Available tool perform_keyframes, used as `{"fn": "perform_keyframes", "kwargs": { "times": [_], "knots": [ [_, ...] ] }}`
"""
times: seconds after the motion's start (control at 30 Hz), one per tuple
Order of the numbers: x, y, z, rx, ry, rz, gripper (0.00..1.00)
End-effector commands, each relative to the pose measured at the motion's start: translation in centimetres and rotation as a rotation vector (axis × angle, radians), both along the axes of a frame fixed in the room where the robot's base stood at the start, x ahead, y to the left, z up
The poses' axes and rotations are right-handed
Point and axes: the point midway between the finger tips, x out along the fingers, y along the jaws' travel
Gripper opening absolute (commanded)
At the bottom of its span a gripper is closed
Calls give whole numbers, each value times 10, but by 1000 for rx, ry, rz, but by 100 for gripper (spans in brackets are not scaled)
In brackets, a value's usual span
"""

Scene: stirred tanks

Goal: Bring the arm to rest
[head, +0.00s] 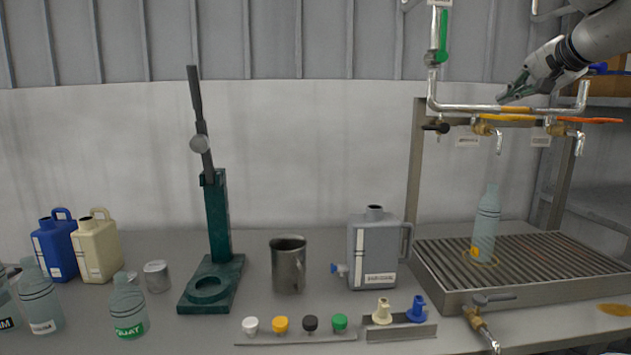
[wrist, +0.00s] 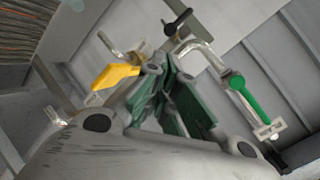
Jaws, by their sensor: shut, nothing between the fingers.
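My gripper (head: 513,91) is at the upper right in the head view, in front of the pipe rack and just above its horizontal pipe. It is shut and empty; its green fingers (wrist: 172,85) also show in the wrist view. I cannot tell whether it touches the pipe. My arm (head: 585,45) comes in from the upper right corner.
A pipe with a green-handled valve (head: 444,36) and yellow (head: 505,117) and orange handles (head: 590,120) is close to my gripper. A clear bottle (head: 486,225) stands on the slatted tray (head: 440,290) below. A green press (head: 218,220), jugs and bottles stand farther left.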

Motion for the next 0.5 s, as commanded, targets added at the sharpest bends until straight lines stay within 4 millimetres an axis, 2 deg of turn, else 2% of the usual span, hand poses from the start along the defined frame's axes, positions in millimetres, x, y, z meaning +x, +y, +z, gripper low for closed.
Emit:
{"fn": "perform_keyframes", "kwargs": {
  "times": [0.03,0.1,0.17,0.2,0.3,0.4,0.5],
  "knots": [
    [-21,9,-35,-73,87,49,0],
    [-55,19,-83,-186,213,132,0],
    [-88,28,-122,-282,317,212,0],
    [-111,34,-146,-345,382,268,0],
    [-170,45,-200,-497,532,417,0],
    [-223,51,-243,-634,642,551,0],
    [-258,59,-271,-733,676,647,0]
  ]
}}
